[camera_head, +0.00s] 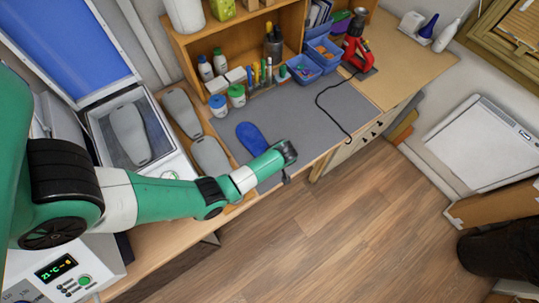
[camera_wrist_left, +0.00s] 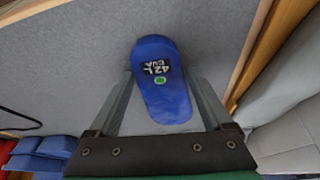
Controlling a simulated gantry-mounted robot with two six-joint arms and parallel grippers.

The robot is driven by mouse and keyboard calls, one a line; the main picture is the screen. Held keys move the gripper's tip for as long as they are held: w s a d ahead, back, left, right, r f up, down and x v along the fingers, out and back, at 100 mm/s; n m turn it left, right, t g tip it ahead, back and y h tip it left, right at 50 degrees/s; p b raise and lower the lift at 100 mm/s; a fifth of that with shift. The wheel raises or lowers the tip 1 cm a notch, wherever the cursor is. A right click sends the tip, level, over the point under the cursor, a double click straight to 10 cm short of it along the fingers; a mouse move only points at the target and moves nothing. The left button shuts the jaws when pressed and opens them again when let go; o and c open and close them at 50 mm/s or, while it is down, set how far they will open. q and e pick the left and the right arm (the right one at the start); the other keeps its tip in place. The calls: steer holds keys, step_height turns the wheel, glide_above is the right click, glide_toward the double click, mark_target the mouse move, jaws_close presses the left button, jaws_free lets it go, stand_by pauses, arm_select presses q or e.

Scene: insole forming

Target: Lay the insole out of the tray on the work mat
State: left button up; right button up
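The blue insole (camera_head: 252,137) lies flat on the grey work mat (camera_head: 345,105), near the mat's left edge. In the left wrist view the insole (camera_wrist_left: 163,95) shows a "42 L EVA" label and a green dot. My left gripper (camera_head: 287,178) hangs to the right of and below the insole in the head view. In the left wrist view its two fingers are spread, with the insole seen between and beyond them; I see no clear hold. The wooden tray (camera_head: 222,142) is left of the mat and holds grey insole-shaped pieces (camera_head: 182,113).
A press with a raised blue lid (camera_head: 72,45) and a grey form inside stands at the left. Bottles, jars and pens stand behind the mat. Blue bins (camera_head: 324,50) and a red tool (camera_head: 357,52) are at the back right. The mat's middle is clear except for a black cable.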

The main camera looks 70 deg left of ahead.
arm_select(q)
steer(key=shift+o, duration=0.8)
steer(key=shift+r, duration=0.15)
steer(key=p+v, duration=0.4)
steer(key=v, duration=0.8)
steer(key=shift+a, duration=0.1)
